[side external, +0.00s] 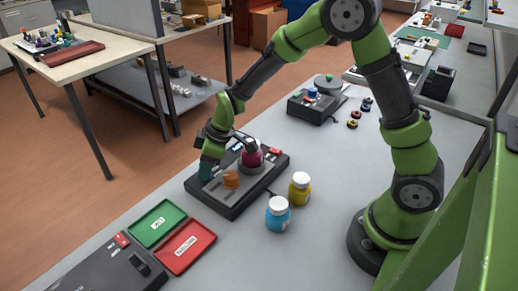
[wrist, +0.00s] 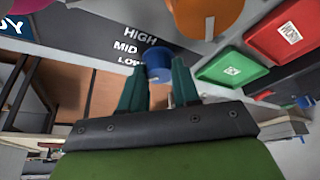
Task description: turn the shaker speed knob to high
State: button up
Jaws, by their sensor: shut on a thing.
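The shaker (side external: 240,205) is a dark box with a grey top on the bench in the side view. Its blue speed knob (wrist: 158,55) shows in the wrist view, beside the printed words HIGH, MID and LOW (wrist: 133,47). My gripper (wrist: 158,75) has its two teal fingers closed on the knob, one on each side. In the side view my gripper (side external: 207,168) is low over the shaker's left part, and the knob is hidden there. I cannot tell which word the knob points to.
A magenta jar (side external: 252,156) and an orange piece (side external: 231,180) are on the shaker. A yellow jar (side external: 300,188) and a blue jar (side external: 278,214) stand in front. Green (side external: 157,223) and red (side external: 186,246) trays lie at the front left. Another device (side external: 316,107) stands behind.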

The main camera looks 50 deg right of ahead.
jog(key=shift+m, duration=0.5)
jog(key=shift+c, duration=0.4)
jog(key=m, duration=0.1)
jog(key=m+h, duration=0.1)
jog(key=m, duration=0.1)
jog(key=shift+s+a+m+t+h, duration=0.1)
jog(key=shift+a+m+t+h, duration=0.1)
jog(key=shift+m+t+h, duration=0.15)
jog(key=m+h, duration=0.1)
jog(key=m, duration=0.3)
jog(key=shift+m+h, duration=0.35)
jog(key=m, duration=0.2)
jog(key=m+h, duration=0.1)
jog(key=m, duration=0.1)
jog(key=shift+a+h, duration=0.1)
jog(key=shift+h, duration=0.2)
jog(key=m, duration=0.2)
jog(key=m+g+h, duration=0.1)
jog(key=m, duration=0.1)
jog(key=shift+g, duration=0.25)
jog(key=shift+a+m, duration=0.1)
jog(key=shift+m, duration=0.4)
